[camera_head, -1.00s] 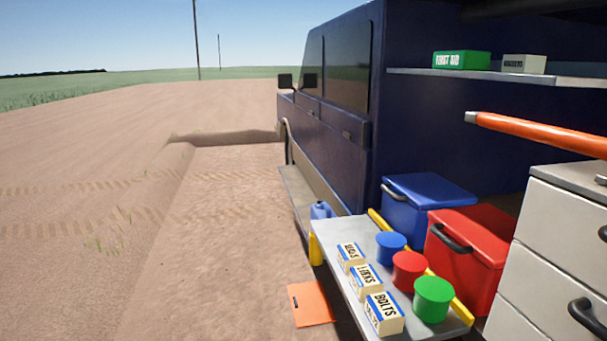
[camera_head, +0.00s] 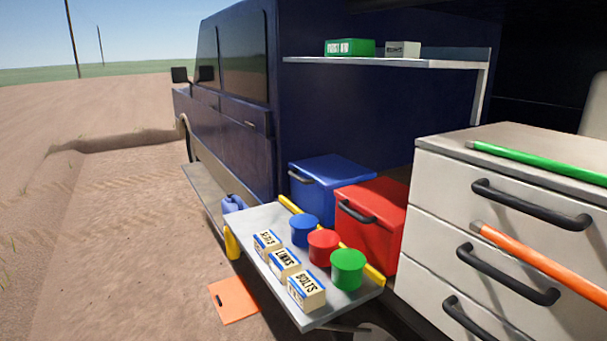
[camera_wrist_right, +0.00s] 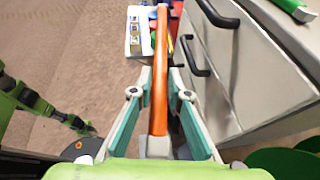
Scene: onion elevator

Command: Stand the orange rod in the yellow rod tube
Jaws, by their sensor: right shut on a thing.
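The orange rod (camera_head: 545,264) has a grey metal tip. It slants in from the right edge in the head view, in front of the white drawer cabinet and apart from any tube. In the right wrist view, my right gripper (camera_wrist_right: 158,100) is shut on the orange rod (camera_wrist_right: 161,70), which points away from the jaws.
The grey tray (camera_head: 318,312) holds labelled boxes and blue, red and green tubs. A yellow bar (camera_head: 373,274) runs along its back edge. Blue and red boxes stand behind. A green rod (camera_head: 540,160) lies on the drawer cabinet (camera_head: 440,205). Open ground lies left.

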